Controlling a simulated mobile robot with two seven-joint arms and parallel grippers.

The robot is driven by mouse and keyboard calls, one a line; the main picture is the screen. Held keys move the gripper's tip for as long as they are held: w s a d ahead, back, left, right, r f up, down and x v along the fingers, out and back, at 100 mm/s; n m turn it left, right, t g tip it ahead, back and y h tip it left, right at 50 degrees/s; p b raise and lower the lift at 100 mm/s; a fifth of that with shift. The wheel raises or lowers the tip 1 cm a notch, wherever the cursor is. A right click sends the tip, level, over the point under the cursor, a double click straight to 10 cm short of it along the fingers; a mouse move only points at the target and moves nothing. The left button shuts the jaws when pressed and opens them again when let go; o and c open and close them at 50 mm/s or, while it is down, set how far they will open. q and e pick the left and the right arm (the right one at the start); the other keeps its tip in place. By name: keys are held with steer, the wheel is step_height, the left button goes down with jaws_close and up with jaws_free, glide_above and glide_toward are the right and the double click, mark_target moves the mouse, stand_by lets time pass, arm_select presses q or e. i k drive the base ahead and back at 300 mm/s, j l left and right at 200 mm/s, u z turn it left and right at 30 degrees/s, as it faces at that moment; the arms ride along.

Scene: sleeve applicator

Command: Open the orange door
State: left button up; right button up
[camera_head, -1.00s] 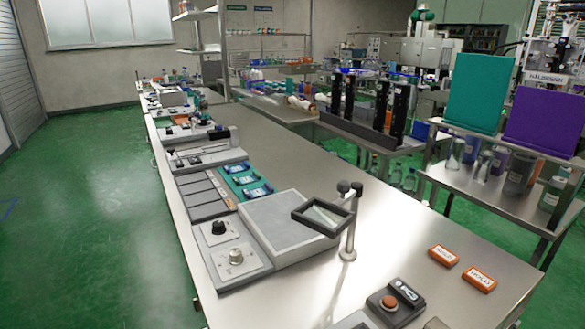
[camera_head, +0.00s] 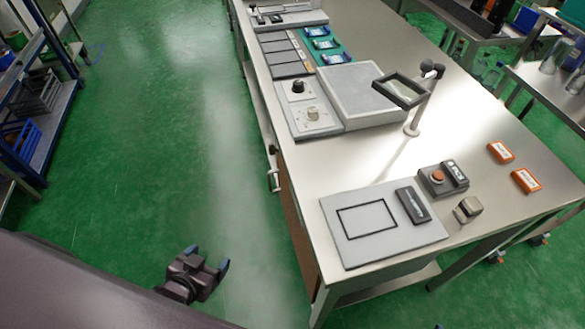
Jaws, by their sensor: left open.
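A narrow brown-orange panel (camera_head: 293,214) shows at a steep angle on the side of the steel bench, below its top; it looks like the orange door. A pale handle (camera_head: 274,180) sticks out near its far edge. I cannot tell whether the door is fully closed. My left gripper (camera_head: 211,261) is open and empty, over the green floor to the left of the bench, apart from the panel and handle. My right gripper is not in view.
The bench top (camera_head: 290,165) carries a control box (camera_head: 315,115), a magnifier (camera_head: 402,90), a grey plate (camera_head: 375,222) and orange labelled blocks (camera_head: 525,181). A blue shelf rack (camera_head: 40,150) stands at the far left. The green floor between rack and bench is clear.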

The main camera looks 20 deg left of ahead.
mark_target(305, 258)
steer(key=u, duration=0.5)
steer(key=k+j, duration=0.15)
steer(key=j, duration=0.15)
steer(key=k+j, duration=0.15)
steer(key=j, duration=0.2)
steer(key=k+j, duration=0.1)
steer(key=j, duration=0.2)
steer(key=j+z, duration=0.1)
steer(key=j, duration=0.8)
steer(key=i+j, duration=0.2)
steer(key=j, duration=0.2)
steer(key=i+j, duration=0.2)
steer(key=j, duration=0.15)
steer(key=i+j, duration=0.2)
steer(key=j, duration=0.2)
steer(key=z, duration=0.05)
